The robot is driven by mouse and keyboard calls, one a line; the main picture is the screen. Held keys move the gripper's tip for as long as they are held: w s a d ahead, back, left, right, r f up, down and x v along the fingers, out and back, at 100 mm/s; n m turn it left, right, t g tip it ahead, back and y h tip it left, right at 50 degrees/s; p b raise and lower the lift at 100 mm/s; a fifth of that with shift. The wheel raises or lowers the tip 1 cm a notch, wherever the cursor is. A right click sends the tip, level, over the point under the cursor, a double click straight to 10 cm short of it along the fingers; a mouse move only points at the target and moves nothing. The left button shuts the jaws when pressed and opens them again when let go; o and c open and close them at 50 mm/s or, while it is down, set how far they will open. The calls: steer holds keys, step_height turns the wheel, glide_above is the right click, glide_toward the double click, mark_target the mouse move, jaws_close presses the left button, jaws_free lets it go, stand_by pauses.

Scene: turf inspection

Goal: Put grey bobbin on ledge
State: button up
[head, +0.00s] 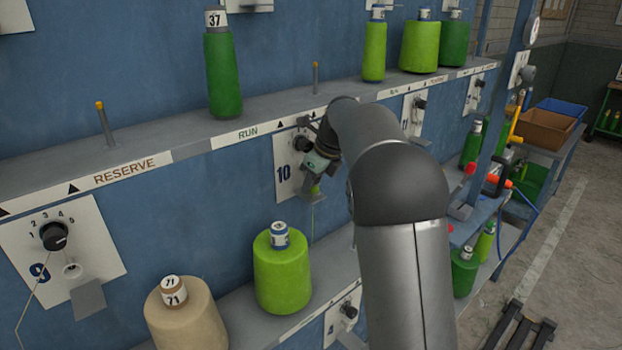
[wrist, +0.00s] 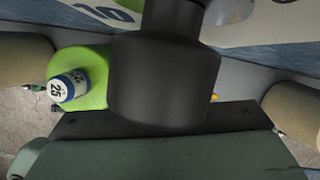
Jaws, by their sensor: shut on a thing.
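I can make out no grey bobbin in either view. My gripper (head: 317,172) is in front of the plate numbered 10 (head: 285,178), below the upper ledge (head: 60,185) and close to the plate's black knob (head: 302,143). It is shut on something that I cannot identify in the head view. In the wrist view a dark rounded body (wrist: 170,70) fills the middle, and I cannot tell whether it is the held thing or part of my gripper. The ledge carries "RESERVE" and "RUN" labels; my arm hides part of it.
On the upper ledge stand a dark green bobbin (head: 222,75), a lime one (head: 374,50) and two bare pegs (head: 105,128). Below are a lime bobbin (head: 282,272) and a tan bobbin (head: 186,318). The wrist view shows a lime bobbin (wrist: 95,65) between tan ones.

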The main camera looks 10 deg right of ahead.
steer(key=shift+w+a, duration=0.2)
steer(key=shift+f, duration=0.25)
steer(key=o, duration=1)
steer(key=shift+s, duration=0.1)
steer(key=shift+o, duration=0.2)
steer(key=shift+r, duration=0.1)
steer(key=v, duration=1.2)
steer(key=s+a+f+n+g+h, duration=0.1)
steer(key=s+f+n, duration=0.5)
steer(key=s+n, duration=0.3)
steer(key=s+a+f+n+h, duration=0.1)
steer(key=s+f+n, duration=0.6)
steer(key=s, duration=0.9)
steer(key=s+a+f+n+g+h, duration=0.1)
steer(key=s+f+n, duration=0.6)
steer(key=s+n, duration=0.4)
steer(key=shift+s+g, duration=0.3)
steer(key=shift+s, duration=0.35)
